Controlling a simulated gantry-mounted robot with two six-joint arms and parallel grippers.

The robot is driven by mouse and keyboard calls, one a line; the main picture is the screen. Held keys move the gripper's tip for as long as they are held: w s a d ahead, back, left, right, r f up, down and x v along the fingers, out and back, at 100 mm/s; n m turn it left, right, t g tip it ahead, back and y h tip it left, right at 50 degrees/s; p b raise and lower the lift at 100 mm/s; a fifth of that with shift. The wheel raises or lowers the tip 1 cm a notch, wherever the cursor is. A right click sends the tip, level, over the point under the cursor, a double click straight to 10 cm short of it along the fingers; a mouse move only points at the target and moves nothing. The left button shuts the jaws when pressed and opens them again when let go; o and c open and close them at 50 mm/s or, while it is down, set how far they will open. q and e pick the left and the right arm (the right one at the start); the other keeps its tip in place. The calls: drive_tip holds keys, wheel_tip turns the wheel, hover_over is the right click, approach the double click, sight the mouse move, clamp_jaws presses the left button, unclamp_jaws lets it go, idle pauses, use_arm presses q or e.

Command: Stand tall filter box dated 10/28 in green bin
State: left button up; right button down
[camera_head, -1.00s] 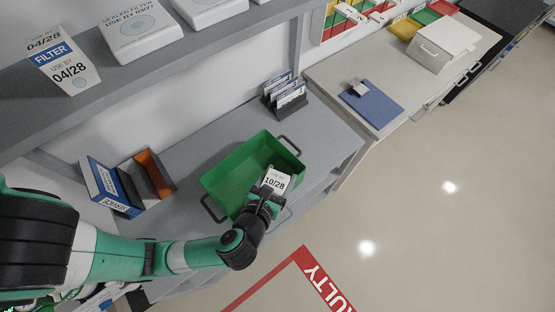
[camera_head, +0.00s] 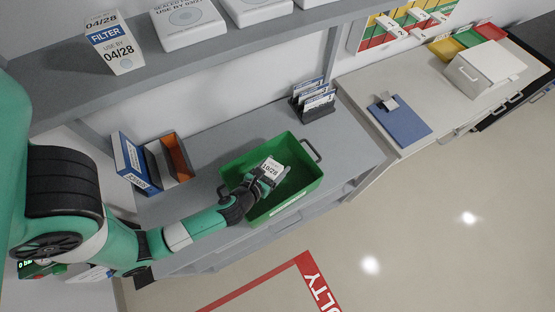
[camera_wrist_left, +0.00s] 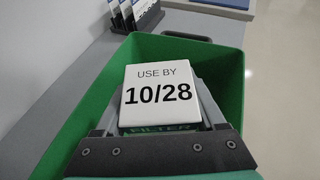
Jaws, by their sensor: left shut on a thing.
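The filter box dated 10/28 (camera_head: 273,167) is white, with "USE BY 10/28" facing up. It also shows in the left wrist view (camera_wrist_left: 160,88), where a green "FILTER" band is partly visible below the date. My left gripper (camera_head: 262,180) is shut on the box, one finger on each side. The green bin (camera_head: 304,189) stands on the grey counter, and its walls surround the box in the left wrist view (camera_wrist_left: 226,62). The box is over or inside the bin; I cannot tell whether it touches the floor. My right gripper is not in view.
A blue-and-white binder box (camera_head: 132,162) and an open orange-lined box (camera_head: 174,158) stand left of the bin. A card rack (camera_head: 314,100) stands behind it. The shelf above holds a 04/28 filter box (camera_head: 115,45) and sealed filter boxes (camera_head: 187,22). A blue clipboard (camera_head: 402,122) lies at right.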

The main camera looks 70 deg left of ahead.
use_arm(q)
drive_tip(key=a+f, duration=0.1)
drive_tip(key=f, duration=0.1)
drive_tip(key=w+a+f+b, duration=0.1)
drive_tip(key=a+f, duration=0.1)
drive_tip(key=w+a+f, duration=0.1)
drive_tip(key=a+f, duration=0.1)
drive_tip(key=shift+w, duration=0.25)
drive_tip(key=f+b, duration=0.1)
drive_tip(key=f, duration=0.1)
drive_tip(key=f+b, duration=0.1)
drive_tip(key=b, duration=0.1)
drive_tip(key=shift+w+a+f, duration=0.1)
drive_tip(key=shift+a+f, duration=0.1)
drive_tip(key=shift+f, duration=0.2)
drive_tip(key=shift+r, duration=0.2)
drive_tip(key=shift+f, duration=0.2)
drive_tip(key=o, duration=1.3)
drive_tip(key=shift+r, duration=0.3)
drive_tip(key=shift+s+d+r, duration=0.1)
drive_tip(key=shift+s+d, duration=0.1)
drive_tip(key=shift+s, duration=0.05)
drive_tip(key=v, duration=0.7)
drive_tip(key=shift+p, duration=0.3)
drive_tip(key=shift+a, duration=0.1)
